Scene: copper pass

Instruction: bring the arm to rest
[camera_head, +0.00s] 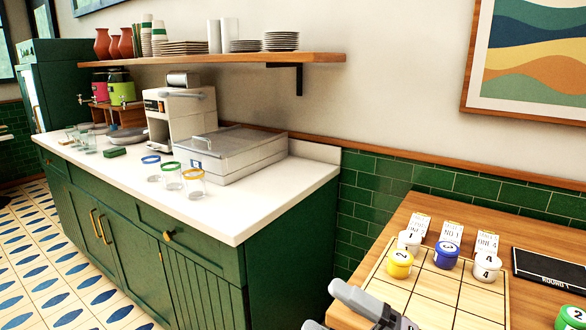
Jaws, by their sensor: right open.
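My right gripper (328,307) shows at the bottom edge, right of centre, with its fingers apart and nothing seen between them. Much of it is cut off by the frame. It is in front of the wooden table (409,211), near its left edge and the light gridded board (447,283). On the board stand a yellow piece (399,264), a blue piece (446,254) and two white pieces (486,267) with numbers on top. The gripper appears apart from these pieces. My left gripper is not in view.
Upright cards (452,232) stand behind the pieces. A dark panel (550,268) lies right of the board, with a green piece (570,318) at the lower right corner. A green cabinet counter (243,228) holds glasses (194,184), a machine (181,120) and a lidded box (232,152).

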